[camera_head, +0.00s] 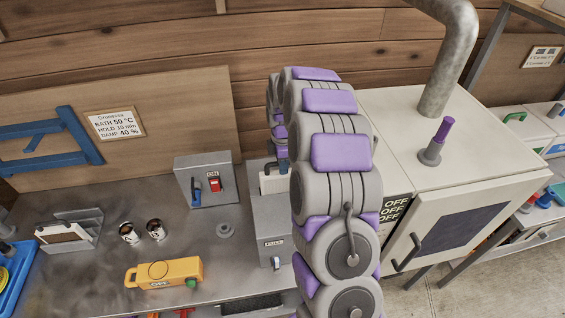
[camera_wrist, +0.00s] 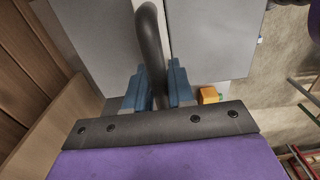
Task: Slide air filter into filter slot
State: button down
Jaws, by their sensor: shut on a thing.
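My gripper (camera_wrist: 157,92) is shut on a dark curved handle (camera_wrist: 150,42), which runs between its blue fingers. The handle appears to belong to the air filter, whose cream frame (camera_head: 272,183) shows beside my arm in the head view. The frame stands upright at the top of a grey housing (camera_head: 268,222), which seems to hold the filter slot. How deep the filter sits cannot be told, because my arm covers the housing's right side. In the wrist view, grey housing surfaces (camera_wrist: 208,38) lie on both sides of the handle.
A grey switch box (camera_head: 207,180) stands left of the housing. A yellow device (camera_head: 165,272), two small cans (camera_head: 130,233) and a rack (camera_head: 75,225) are on the metal bench. A cream oven (camera_head: 480,195) with a pipe stands at right.

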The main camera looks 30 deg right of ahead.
aim_at(283, 180)
jog(key=shift+f+b, duration=0.75)
jog(key=shift+f, duration=3.3)
jog(key=c, duration=0.9)
grip_release()
notch_tip(283, 180, up, 17)
jog(key=shift+w+d+r, duration=0.1)
